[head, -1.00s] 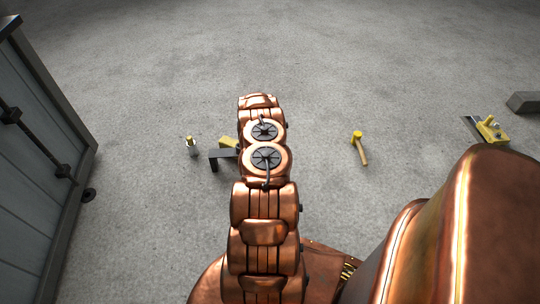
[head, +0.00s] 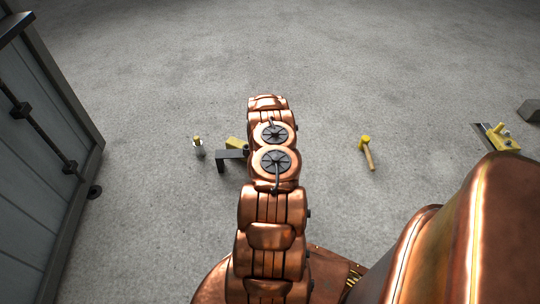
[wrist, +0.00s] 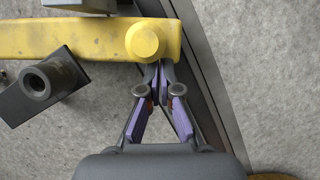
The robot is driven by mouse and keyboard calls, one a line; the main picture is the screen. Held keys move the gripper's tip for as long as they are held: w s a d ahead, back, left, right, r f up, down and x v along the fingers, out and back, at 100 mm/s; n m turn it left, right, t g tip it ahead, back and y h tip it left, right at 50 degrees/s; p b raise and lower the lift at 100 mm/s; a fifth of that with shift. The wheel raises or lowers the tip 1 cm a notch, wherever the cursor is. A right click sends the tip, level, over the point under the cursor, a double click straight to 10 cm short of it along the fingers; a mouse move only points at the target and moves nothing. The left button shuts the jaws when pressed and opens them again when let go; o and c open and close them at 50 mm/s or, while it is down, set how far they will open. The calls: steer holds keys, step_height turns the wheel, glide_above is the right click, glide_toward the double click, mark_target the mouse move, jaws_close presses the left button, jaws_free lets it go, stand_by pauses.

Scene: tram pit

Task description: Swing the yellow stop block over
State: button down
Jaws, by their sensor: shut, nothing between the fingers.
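In the wrist view the yellow stop block (wrist: 80,40) is a bar lying across the top left, with a round boss (wrist: 146,40) at its right end. My gripper (wrist: 159,68) is shut and empty. Its fingertips are right at the bar's near edge, beside and below the boss; I cannot tell whether they touch. In the head view my gripper is hidden. A yellow piece (head: 503,141) at the right, beside a dark strip, may be the same block, partly cut off by my copper link; I cannot be sure.
A dark plate with a hollow tube (wrist: 42,82) lies left of the fingers. A dark rail (wrist: 205,80) runs diagonally at their right. In the head view are a yellow-headed hammer (head: 366,150), a dark bracket (head: 222,157), a yellow-topped post (head: 198,148) and a grey panel wall (head: 45,150).

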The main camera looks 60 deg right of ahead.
steer(key=s+a+r+b, duration=0.2)
steer(key=a+r+b, duration=0.2)
steer(key=a+r, duration=0.3)
step_height(320, 180, up, 2)
steer(key=shift+a+r, duration=0.15)
steer(key=shift+r, duration=0.05)
stand_by(0.7)
steer(key=shift+s+r, duration=0.1)
